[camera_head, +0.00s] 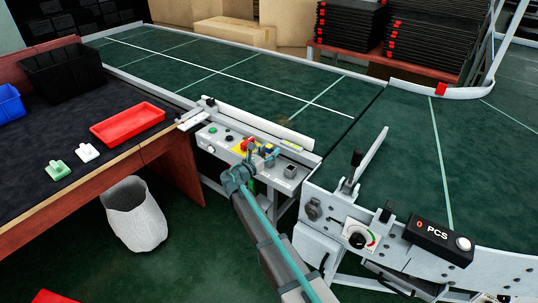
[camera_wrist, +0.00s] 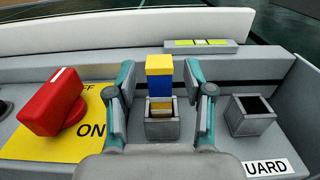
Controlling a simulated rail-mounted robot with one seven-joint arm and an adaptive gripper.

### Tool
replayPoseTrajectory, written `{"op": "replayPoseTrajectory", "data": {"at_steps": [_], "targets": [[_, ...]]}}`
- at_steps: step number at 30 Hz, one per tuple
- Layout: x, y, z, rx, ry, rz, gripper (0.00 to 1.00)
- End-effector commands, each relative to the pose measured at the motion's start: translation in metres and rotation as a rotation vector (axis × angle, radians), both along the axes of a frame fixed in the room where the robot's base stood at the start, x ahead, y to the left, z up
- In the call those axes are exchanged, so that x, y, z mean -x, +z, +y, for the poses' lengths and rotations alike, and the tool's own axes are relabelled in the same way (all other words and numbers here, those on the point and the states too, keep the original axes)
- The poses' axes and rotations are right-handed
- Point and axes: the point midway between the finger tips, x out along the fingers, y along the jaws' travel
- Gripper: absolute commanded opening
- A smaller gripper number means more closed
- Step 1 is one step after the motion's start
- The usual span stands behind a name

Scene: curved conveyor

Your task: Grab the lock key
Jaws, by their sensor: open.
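The lock key appears to be the upright block with a yellow top and blue body (camera_wrist: 159,76) in the wrist view. Its lower end shows brass-coloured inside a grey square socket (camera_wrist: 162,130). My gripper (camera_wrist: 160,82) is open, with one teal-and-grey finger on each side of the key and a visible gap on both sides. In the head view my gripper (camera_head: 254,163) is over the conveyor's control panel, and the blue and yellow of the key (camera_head: 268,149) show just beyond it.
A red rotary switch (camera_wrist: 52,103) on a yellow ON plate (camera_wrist: 88,135) stands close left of the gripper. An empty grey socket (camera_wrist: 250,115) is to the right. A white rail (camera_head: 250,124) runs behind the panel. A red tray (camera_head: 127,124) lies on the left table.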

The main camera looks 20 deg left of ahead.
Motion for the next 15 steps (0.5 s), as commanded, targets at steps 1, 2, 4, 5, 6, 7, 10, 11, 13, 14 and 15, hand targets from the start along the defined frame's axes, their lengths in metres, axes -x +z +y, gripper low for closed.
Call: {"op": "replayPoseTrajectory", "data": {"at_steps": [1, 2, 4, 5, 6, 7, 10, 11, 13, 14, 15], "targets": [[-0.0002, -0.0001, -0.0002, 0.000, 0.000, 0.000, 0.52], [0.0001, -0.0001, -0.0002, 0.000, 0.000, 0.000, 0.52], [0.0002, -0.0001, -0.0001, 0.000, 0.000, 0.000, 0.52], [0.0003, -0.0001, -0.0001, 0.000, 0.000, 0.000, 0.52], [0.0003, 0.0000, -0.0001, 0.000, 0.000, 0.000, 0.45], [0.0003, 0.0000, -0.0001, 0.000, 0.000, 0.000, 0.40], [0.0004, 0.0000, -0.0001, 0.000, 0.000, 0.000, 0.24], [0.0004, 0.0000, -0.0001, 0.000, 0.000, 0.000, 0.19], [0.0004, 0.0001, -0.0001, 0.000, 0.000, 0.000, 0.07], [0.0004, 0.0001, -0.0001, 0.000, 0.000, 0.000, 0.02], [0.0004, 0.0001, -0.0001, 0.000, 0.000, 0.000, 0.00]]}}
